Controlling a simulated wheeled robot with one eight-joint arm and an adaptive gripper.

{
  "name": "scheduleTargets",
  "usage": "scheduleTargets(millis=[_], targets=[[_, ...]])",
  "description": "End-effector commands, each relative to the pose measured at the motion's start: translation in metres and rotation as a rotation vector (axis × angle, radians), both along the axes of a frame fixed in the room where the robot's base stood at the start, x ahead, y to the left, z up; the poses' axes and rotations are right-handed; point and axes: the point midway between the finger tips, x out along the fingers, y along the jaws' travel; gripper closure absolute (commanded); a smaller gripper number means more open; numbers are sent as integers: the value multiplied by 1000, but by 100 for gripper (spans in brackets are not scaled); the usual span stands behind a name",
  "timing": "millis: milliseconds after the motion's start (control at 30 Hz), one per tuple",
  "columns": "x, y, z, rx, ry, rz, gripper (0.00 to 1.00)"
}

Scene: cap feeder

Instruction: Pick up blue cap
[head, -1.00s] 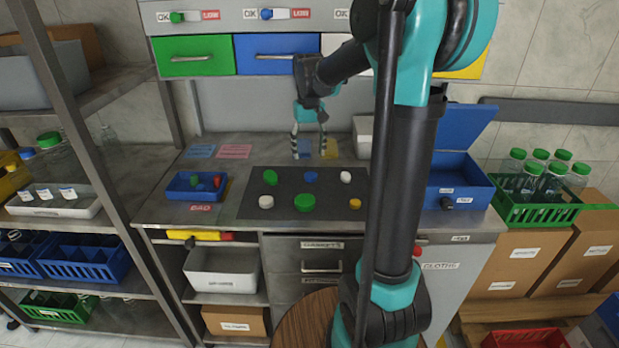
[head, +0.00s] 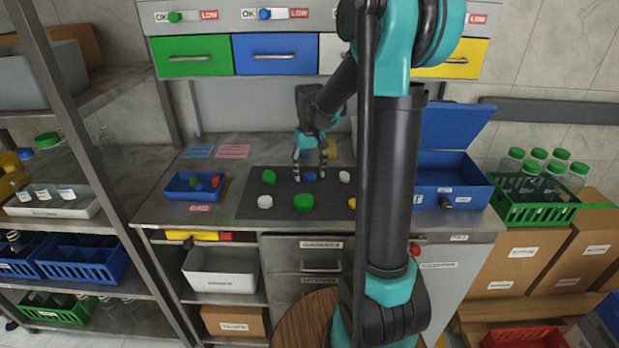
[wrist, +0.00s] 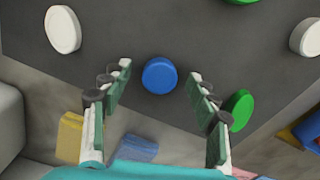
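The blue cap (head: 309,176) lies on the dark mat (head: 277,210) on the workbench, in the mat's back row. In the wrist view the blue cap (wrist: 159,75) shows between and just beyond the fingertips, with clear gaps on both sides. My gripper (head: 309,175) is open and empty, pointing down at the cap. In the wrist view its two fingers (wrist: 158,78) are spread wide. Whether the fingertips have come down to the cap's level, I cannot tell.
A green cap (head: 268,177) and a white cap (head: 344,177) flank the blue one. A blue tray (head: 180,188) stands left; an open blue box (head: 450,185) stands right.

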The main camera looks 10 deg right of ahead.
Motion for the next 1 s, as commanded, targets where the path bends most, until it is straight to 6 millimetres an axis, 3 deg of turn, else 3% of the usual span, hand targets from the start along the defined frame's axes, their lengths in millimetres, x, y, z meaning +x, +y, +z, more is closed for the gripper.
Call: scheduleTargets(millis=[33, 267, 733, 867, 1000], targets=[[0, 0, 0, 0, 0, 0, 45], [0, 0, 0, 0, 0, 0, 74], [0, 0, 5, 0, 0, 0, 74], [0, 0, 16, 0, 0, 0, 74], [0, 0, 42, 0, 0, 0, 74]])
